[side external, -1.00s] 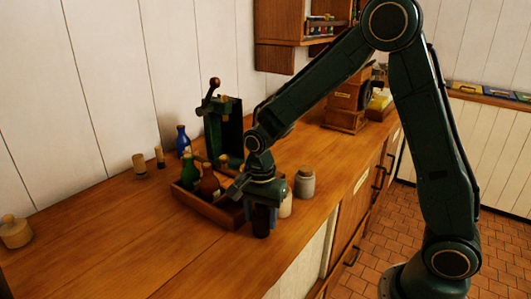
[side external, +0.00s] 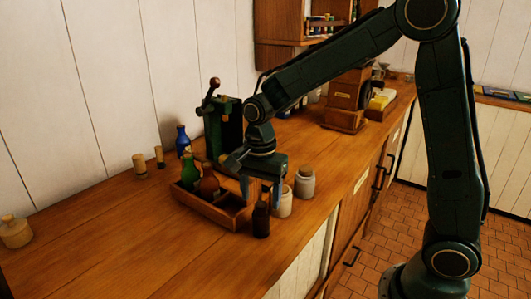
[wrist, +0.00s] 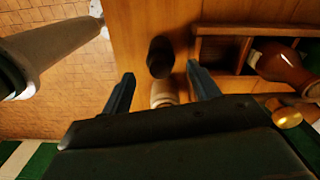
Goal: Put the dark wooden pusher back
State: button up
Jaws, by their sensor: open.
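A dark, upright, bottle-shaped piece (side external: 261,222), which looks like the dark wooden pusher, stands on the counter just outside the front right corner of the wooden tray. In the wrist view it appears as a dark cylinder (wrist: 160,57) just beyond the fingertips. My gripper (side external: 261,199) is open above it, with its fingers apart and nothing held between them. The gripper also shows in the wrist view (wrist: 160,73). The tray (side external: 222,217) holds a green bottle (side external: 190,172) and a red-brown bottle (side external: 208,184); part of its interior is hidden.
Two pale jars (side external: 284,206) (side external: 305,184) stand close to the right. A green press with a lever (side external: 222,125) and a blue bottle (side external: 182,138) stand behind the tray. The counter's left front (side external: 110,235) is clear.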

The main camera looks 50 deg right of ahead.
jog(key=shift+r, duration=2.95)
jog(key=s+d+r+n+t, duration=0.1)
jog(key=s+r+n+t, duration=0.1)
jog(key=s+n, duration=0.6)
jog(key=s+d+r+n+t, duration=0.1)
jog(key=s+r+n+t, duration=0.2)
jog(key=s+n, duration=0.4)
jog(key=s+r, duration=0.1)
jog(key=s, duration=0.4)
jog(key=shift+d+n+t, duration=0.3)
jog(key=shift+d+n, duration=0.05)
jog(key=shift+n, duration=0.05)
